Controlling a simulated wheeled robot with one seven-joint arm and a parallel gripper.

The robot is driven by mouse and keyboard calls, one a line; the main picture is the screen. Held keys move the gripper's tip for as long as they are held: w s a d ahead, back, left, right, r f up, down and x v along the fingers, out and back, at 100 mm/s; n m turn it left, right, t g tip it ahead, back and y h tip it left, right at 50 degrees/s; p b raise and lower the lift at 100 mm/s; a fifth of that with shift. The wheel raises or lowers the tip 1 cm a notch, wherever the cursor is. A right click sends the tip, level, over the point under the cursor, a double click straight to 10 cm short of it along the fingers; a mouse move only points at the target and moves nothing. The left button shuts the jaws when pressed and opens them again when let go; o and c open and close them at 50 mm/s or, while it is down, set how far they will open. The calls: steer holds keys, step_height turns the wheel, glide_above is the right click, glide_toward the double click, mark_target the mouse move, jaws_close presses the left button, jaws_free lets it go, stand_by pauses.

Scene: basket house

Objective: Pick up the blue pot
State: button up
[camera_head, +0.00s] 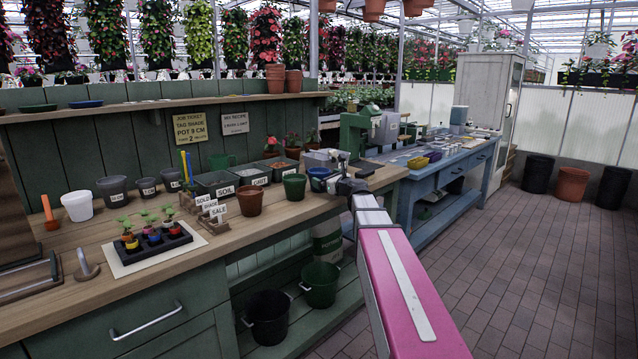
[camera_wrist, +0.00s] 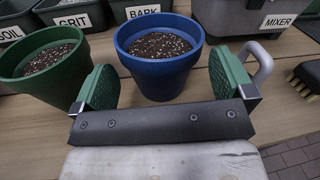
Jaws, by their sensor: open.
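The blue pot (camera_wrist: 160,72) stands upright on the wooden bench, filled with speckled dark soil. It is centred in the wrist view, just beyond my gripper (camera_wrist: 163,88). My gripper is open, with one green-padded finger to the left of the pot's near side and one to the right. Nothing is held between the fingers. In the head view the blue pot (camera_head: 319,173) is partly hidden by my gripper (camera_head: 335,172) at the bench's right part.
A green pot (camera_wrist: 40,62) of soil stands close by on the left. Bins labelled grit (camera_wrist: 75,14) and bark (camera_wrist: 140,9) are behind. A mixer (camera_wrist: 262,18) is at the back right, and a brush (camera_wrist: 306,78) lies right. A brown pot (camera_head: 249,200) stands farther left.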

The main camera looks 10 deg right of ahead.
mark_target(314, 172)
steer(key=x, duration=0.4)
steer(key=shift+w, duration=0.1)
steer(key=c, duration=0.6)
steer(key=shift+o, duration=0.2)
steer(key=shift+r, duration=0.1)
